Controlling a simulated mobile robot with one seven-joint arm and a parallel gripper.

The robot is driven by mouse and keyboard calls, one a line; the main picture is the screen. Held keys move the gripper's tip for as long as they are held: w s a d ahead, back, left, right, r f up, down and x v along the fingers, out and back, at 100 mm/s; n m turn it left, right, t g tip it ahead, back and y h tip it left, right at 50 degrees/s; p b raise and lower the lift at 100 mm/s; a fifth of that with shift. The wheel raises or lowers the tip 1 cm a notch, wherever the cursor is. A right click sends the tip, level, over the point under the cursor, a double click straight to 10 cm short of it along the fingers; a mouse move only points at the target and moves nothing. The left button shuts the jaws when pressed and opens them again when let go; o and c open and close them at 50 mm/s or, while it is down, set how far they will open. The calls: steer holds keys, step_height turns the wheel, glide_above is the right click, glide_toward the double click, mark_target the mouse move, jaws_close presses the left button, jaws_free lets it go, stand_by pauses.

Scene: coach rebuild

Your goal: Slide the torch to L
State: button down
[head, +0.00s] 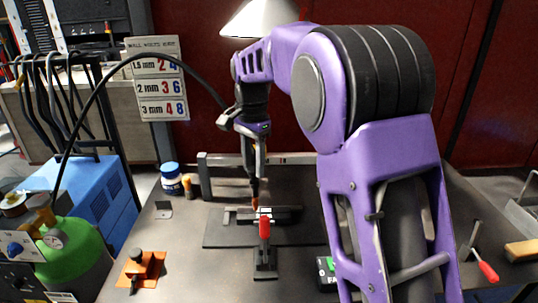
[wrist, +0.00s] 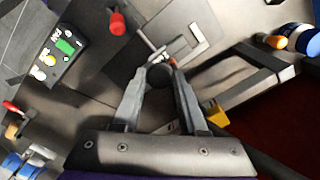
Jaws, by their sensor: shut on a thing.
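My gripper (head: 254,172) is shut on the torch, which points down over the work on the table. The torch's copper-coloured tip (head: 255,202) shows just above a small metal workpiece (head: 240,215) on a dark plate (head: 222,233). A black cable runs from the torch to the left. In the wrist view the torch (wrist: 159,76) is a dark round end between the two fingertips. Its tip is close to the workpiece; I cannot tell whether they touch. I cannot make out a mark L in either view.
A red-handled clamp (head: 265,228) stands right in front of the workpiece. A grey rail (head: 225,160) lies behind the plate. A blue jar (head: 171,180) and an orange block (head: 140,268) are on the left. A black box with a green face (head: 327,268) is at right.

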steer(key=shift+a+p, duration=0.5)
steer(key=shift+a, duration=1.1)
steer(key=shift+c, duration=2.3)
jaws_free()
steer(key=shift+r, duration=0.1)
step_height(320, 180, up, 17)
steer(key=shift+p, duration=0.4)
steer(key=shift+r, duration=0.1)
